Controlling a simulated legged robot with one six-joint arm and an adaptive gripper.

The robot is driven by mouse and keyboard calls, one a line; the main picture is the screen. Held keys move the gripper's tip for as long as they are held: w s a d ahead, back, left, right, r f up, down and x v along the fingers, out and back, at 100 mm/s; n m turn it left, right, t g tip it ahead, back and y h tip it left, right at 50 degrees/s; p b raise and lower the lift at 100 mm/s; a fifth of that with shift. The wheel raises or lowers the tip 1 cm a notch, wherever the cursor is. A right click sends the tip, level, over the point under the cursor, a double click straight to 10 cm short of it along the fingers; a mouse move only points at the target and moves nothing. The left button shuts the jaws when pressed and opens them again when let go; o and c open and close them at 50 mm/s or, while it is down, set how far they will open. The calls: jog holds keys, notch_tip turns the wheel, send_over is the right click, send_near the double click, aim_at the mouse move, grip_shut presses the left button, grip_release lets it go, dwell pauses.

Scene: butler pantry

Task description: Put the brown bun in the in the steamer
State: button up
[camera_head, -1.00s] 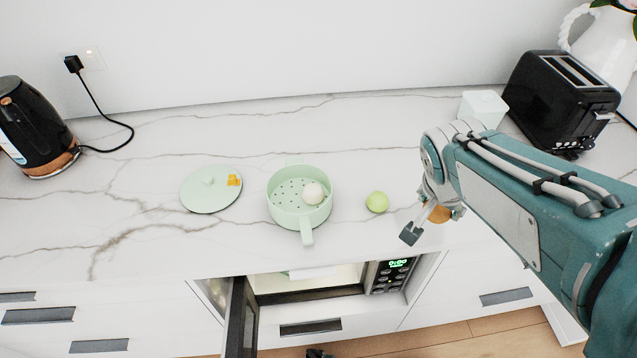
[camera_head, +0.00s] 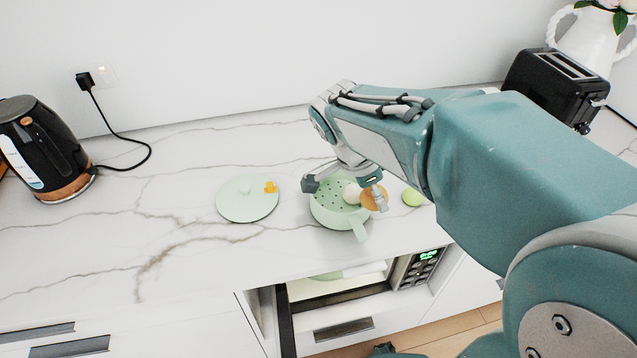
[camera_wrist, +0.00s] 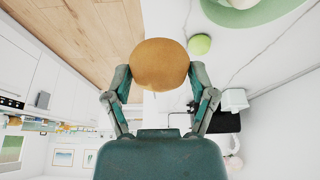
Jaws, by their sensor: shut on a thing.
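The brown bun (camera_wrist: 160,65) is held between the two fingers of my gripper (camera_wrist: 160,85) in the wrist view. In the head view the bun (camera_head: 374,198) shows at the right rim of the pale green steamer (camera_head: 328,215), with my gripper (camera_head: 345,187) over the steamer's upper part. The head view does not settle the bun's height above the rim. A white bun (camera_head: 351,193) sits inside the steamer on its perforated floor. In the wrist view part of the steamer (camera_wrist: 250,14) shows at the top right, apart from the bun.
The green lid (camera_head: 246,204) with an orange piece lies left of the steamer. A green round item (camera_head: 412,197) lies to its right. A black kettle (camera_head: 45,150) stands far left, a black toaster (camera_head: 556,88) far right. A microwave (camera_head: 340,284) is open below the counter.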

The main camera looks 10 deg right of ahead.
aim_at(333, 203)
jog(key=w+a+f, duration=0.3)
jog(key=w+a, duration=0.1)
jog(key=w, duration=0.2)
jog(key=shift+w, duration=0.2)
jog(key=w+f, duration=0.2)
jog(key=w+a+f, duration=0.1)
jog(key=f, duration=0.2)
jog(key=shift+w, duration=0.4)
jog(key=shift+w+d+f, duration=0.2)
jog(key=shift+w+f, duration=0.15)
jog(key=shift+f, duration=0.05)
jog(key=shift+a+f, duration=0.25)
jog(key=shift+f, duration=1)
jog(key=shift+w+a+f, duration=0.1)
jog(key=shift+a+f, duration=0.25)
jog(key=o, duration=0.8)
jog(key=shift+d, duration=0.25)
jog(key=shift+o, duration=0.3)
jog(key=shift+d, duration=0.15)
